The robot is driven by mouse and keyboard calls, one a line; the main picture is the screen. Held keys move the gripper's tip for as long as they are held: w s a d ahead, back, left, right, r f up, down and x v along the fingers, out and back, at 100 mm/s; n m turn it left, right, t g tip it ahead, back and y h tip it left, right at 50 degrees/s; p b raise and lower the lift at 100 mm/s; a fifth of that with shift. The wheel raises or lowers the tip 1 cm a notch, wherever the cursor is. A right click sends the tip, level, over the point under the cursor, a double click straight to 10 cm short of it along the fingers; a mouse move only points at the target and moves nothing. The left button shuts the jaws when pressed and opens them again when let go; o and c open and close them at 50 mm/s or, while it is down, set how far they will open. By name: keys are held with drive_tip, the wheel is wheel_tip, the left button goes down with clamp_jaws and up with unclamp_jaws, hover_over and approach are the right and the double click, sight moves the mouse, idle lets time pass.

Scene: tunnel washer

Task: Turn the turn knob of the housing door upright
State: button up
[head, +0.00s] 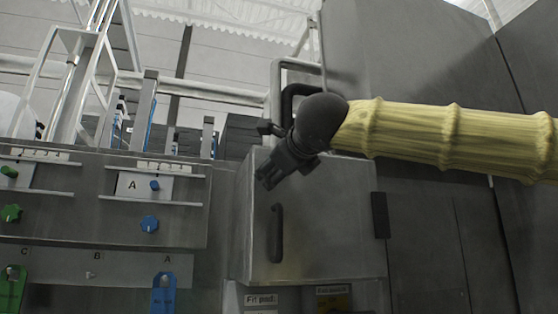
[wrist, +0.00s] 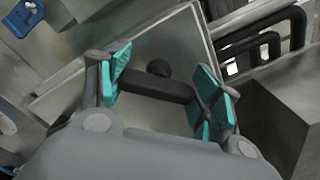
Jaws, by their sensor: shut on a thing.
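The housing door (head: 335,225) is a grey metal panel in the middle of the head view. A dark vertical bar handle (head: 275,240) is on its left part. My gripper (head: 268,178) is at the door's upper left, and the knob is hidden behind it there. In the wrist view, the turn knob (wrist: 160,87) is a dark bar with a round boss at its middle. My gripper (wrist: 160,92) has its teal pads at the two ends of this bar and is shut on it. The knob's exact angle to the door is hard to tell.
A control panel (head: 100,195) with green and blue knobs stands left of the door. Blue tag (head: 163,293) and green tag (head: 12,290) hang below it. Dark curved pipes (wrist: 265,45) are at the wrist view's upper right. Tall grey cabinets (head: 430,60) stand behind my arm.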

drive_tip(key=n+p, duration=0.2)
drive_tip(key=n, duration=0.2)
drive_tip(key=shift+r+n+p, duration=0.1)
drive_tip(key=shift+n+p, duration=0.2)
drive_tip(key=shift+p, duration=0.1)
drive_tip(key=n, duration=0.4)
drive_tip(key=shift+f+p, duration=0.2)
drive_tip(key=shift+p, duration=0.2)
drive_tip(key=shift+n, duration=0.3)
drive_tip(key=o, duration=1)
drive_tip(key=shift+s, duration=0.1)
drive_tip(key=v, duration=1.2)
drive_tip(key=shift+d, duration=0.1)
drive_tip(key=shift+f, duration=0.1)
